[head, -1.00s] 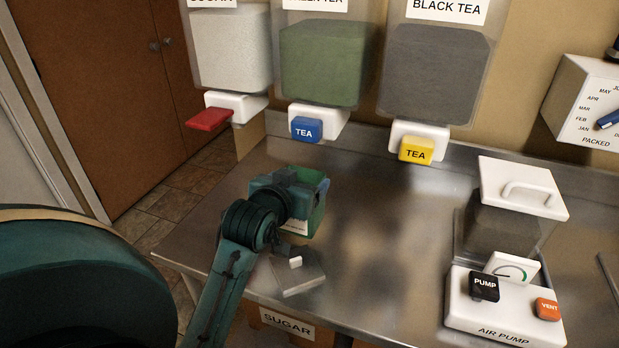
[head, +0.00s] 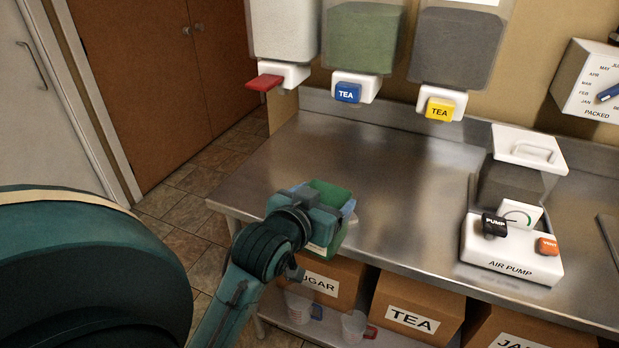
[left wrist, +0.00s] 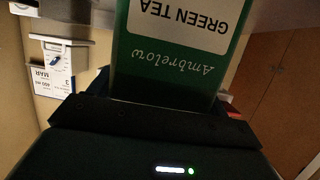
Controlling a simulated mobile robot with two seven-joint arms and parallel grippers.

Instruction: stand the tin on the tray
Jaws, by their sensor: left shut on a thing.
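A green tin (head: 331,192) is held in my left gripper (head: 318,212) near the front edge of the steel table. In the left wrist view, the tin (left wrist: 165,72) fills the upper middle, its "GREEN TEA" label upside down in the picture. My left gripper is shut on it, and the gripper and wrist hide part of it in the head view. I cannot tell whether its bottom touches the table. No tray can be clearly made out. My right gripper is not in view.
The steel table (head: 400,190) is clear in its middle. An air pump (head: 510,250) stands at right. Tea dispensers with blue (head: 347,93) and yellow (head: 439,109) levers hang behind. Labelled boxes (head: 417,308) and clear cups (head: 354,325) sit on the shelf below. A dark flat item (head: 610,238) lies at the right edge.

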